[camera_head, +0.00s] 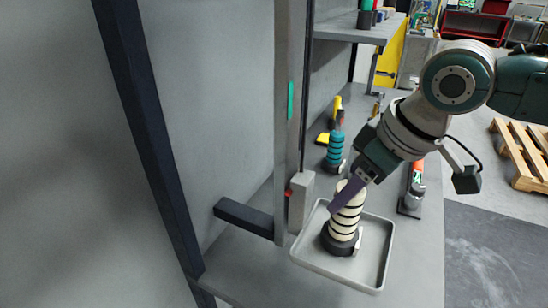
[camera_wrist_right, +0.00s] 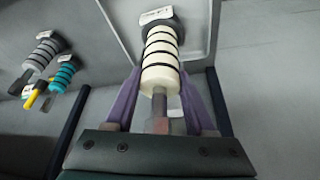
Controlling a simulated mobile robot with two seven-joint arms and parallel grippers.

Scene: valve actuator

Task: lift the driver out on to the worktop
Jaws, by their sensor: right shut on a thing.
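The driver, as I take it, is a cream tool with black rings and a dark end (camera_head: 345,222). It is inside the outline of a shallow grey tray (camera_head: 382,262) in the head view, dark end down; I cannot tell whether that end touches the tray floor. My right gripper (camera_head: 349,193) is shut on the driver near its upper end, with purple fingers. In the right wrist view the cream body (camera_wrist_right: 161,62) extends away from the gripper (camera_wrist_right: 160,100), and a grey shaft lies between the fingers. My left gripper is not in view.
A teal ringed tool (camera_head: 335,150) and a yellow item (camera_head: 323,138) stand farther back on the grey worktop (camera_head: 415,262). A dark tool with an orange part (camera_head: 412,195) is right of the tray. A grey post (camera_head: 287,120) rises left of the tray.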

